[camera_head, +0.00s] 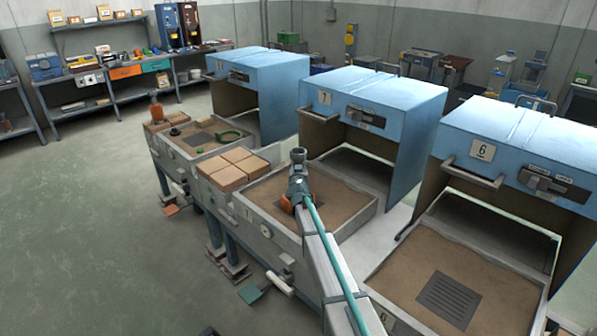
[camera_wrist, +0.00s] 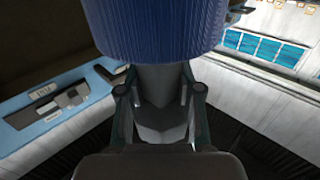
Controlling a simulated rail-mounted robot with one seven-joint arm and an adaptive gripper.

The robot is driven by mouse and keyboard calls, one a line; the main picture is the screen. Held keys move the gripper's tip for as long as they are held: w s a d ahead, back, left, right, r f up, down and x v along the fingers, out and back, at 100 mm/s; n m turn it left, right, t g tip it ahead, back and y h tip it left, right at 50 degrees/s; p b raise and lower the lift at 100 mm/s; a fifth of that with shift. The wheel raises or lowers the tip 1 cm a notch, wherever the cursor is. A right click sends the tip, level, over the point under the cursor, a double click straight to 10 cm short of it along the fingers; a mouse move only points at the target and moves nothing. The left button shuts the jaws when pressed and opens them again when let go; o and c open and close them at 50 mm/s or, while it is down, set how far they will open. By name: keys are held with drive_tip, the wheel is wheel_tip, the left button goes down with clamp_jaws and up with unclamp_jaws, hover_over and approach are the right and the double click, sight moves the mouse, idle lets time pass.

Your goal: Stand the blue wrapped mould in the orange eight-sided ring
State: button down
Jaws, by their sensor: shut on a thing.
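The blue wrapped mould (camera_wrist: 160,28) fills the top of the wrist view, with fine ribs on its side. My gripper (camera_wrist: 160,95) is shut on its near part. In the head view my wrist hides the mould and the fingers. An orange piece (camera_head: 287,204), which looks like part of the orange ring, shows beside my wrist over the middle sand tray (camera_head: 345,228). Most of it is hidden, so I cannot tell its eight sides or whether the mould touches it.
Blue oven hoods stand behind the trays, including one marked 6 (camera_head: 482,150). Tan blocks (camera_head: 232,168) sit left of the middle tray. The far tray holds a green ring (camera_head: 222,136) and a small black item (camera_head: 175,131). The right tray has a bare grate (camera_head: 449,300).

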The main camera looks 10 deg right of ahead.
drive_tip(key=shift+f, duration=1.55)
drive_tip(key=c, duration=0.8)
unclamp_jaws()
drive_tip(key=shift+o, duration=0.2)
drive_tip(key=shift+r, duration=0.1)
drive_tip(key=shift+s+r, duration=0.2)
drive_tip(key=shift+r, duration=0.1)
drive_tip(key=s+a+b, duration=0.1)
drive_tip(key=s, duration=1)
drive_tip(key=shift+s+a, duration=0.3)
drive_tip(key=shift+a, duration=0.1)
